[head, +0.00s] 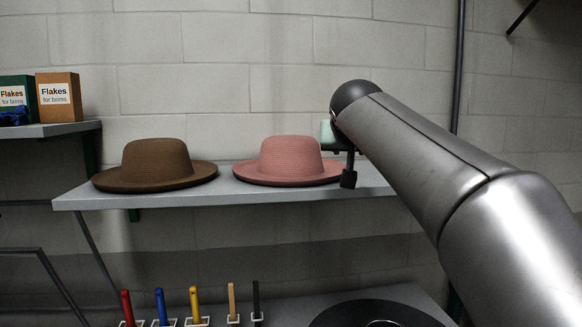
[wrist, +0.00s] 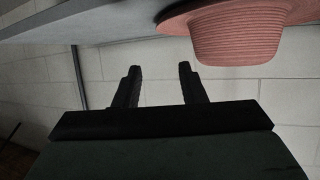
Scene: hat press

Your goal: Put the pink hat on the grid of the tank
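The pink hat (head: 290,158) sits crown up on the wall shelf, right of a brown hat. In the wrist view the pink hat (wrist: 238,38) appears upside down at the top right, beyond the fingertips and to their right. My gripper (head: 348,179) is at the right end of the pink hat's brim in the head view; how near it is in depth is hard to tell. In the wrist view my gripper (wrist: 159,68) has its two dark fingers apart with nothing between them. No tank or grid can be clearly made out.
The brown hat (head: 157,164) stands left on the same grey shelf (head: 225,195). Two flakes boxes (head: 60,103) stand on another shelf at far left. Below are several coloured handles in holders (head: 194,303) and a dark round object (head: 375,312), partly cut off.

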